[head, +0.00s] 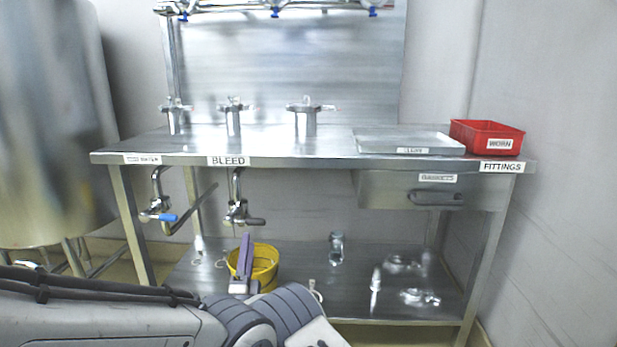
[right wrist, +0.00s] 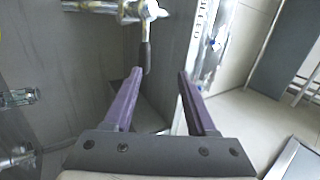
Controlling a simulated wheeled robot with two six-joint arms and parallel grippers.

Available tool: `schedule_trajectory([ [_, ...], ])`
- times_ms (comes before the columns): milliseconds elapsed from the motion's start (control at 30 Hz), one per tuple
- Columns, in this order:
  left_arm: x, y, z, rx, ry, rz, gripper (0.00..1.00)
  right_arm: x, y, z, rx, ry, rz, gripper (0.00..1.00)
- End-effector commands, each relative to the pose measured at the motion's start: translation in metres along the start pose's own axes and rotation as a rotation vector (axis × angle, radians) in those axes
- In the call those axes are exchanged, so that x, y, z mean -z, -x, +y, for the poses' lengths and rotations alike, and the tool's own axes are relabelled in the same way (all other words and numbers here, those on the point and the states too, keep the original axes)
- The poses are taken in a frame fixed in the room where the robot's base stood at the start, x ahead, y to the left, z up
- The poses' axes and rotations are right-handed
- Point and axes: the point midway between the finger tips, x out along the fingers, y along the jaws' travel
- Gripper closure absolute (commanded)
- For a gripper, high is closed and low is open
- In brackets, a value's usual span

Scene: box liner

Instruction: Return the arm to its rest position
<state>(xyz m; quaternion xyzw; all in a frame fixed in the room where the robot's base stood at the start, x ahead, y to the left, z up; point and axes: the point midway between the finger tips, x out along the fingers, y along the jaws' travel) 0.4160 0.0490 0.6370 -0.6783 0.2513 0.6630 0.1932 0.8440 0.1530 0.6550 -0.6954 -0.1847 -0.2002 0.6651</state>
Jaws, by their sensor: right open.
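My right gripper (head: 243,262) shows at the lower middle of the head view, its purple fingers edge-on in front of the yellow bucket (head: 265,262). In the right wrist view the two purple fingers of this gripper (right wrist: 158,88) stand wide apart with nothing between them, so it is open and empty. A metal valve (right wrist: 135,12) with a dark handle shows beyond the fingertips. Grey arm links of mine cross the bottom left of the head view. My left gripper is not in view.
A steel bench (head: 300,148) carries several taps, a shallow tray (head: 408,142) and a red bin (head: 486,137). Drain valves (head: 238,210) hang below its front edge, near my right gripper. Small fittings stand on the lower shelf (head: 330,290). A large tank (head: 50,120) is at left.

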Motion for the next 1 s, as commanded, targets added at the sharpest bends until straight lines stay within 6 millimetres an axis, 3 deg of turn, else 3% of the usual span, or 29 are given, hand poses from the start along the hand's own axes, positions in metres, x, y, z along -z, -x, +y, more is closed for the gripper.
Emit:
schedule_trajectory([
  [400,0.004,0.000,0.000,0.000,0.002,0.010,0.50,0.054,-0.042,0.015,-0.224,0.207,-0.086,0.43],
  [533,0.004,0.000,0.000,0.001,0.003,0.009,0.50,0.071,-0.050,0.022,-0.337,0.306,-0.157,0.43],
  [667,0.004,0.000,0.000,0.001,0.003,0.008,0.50,0.102,-0.050,0.027,-0.486,0.443,-0.263,0.43],
  [767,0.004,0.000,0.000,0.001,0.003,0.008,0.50,0.142,-0.034,0.029,-0.650,0.590,-0.400,0.43],
  [833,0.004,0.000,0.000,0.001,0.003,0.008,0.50,0.173,-0.009,0.028,-0.774,0.696,-0.522,0.43],
  [1000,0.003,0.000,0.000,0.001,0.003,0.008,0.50,0.247,0.085,0.009,-1.046,0.899,-0.854,0.43],
])
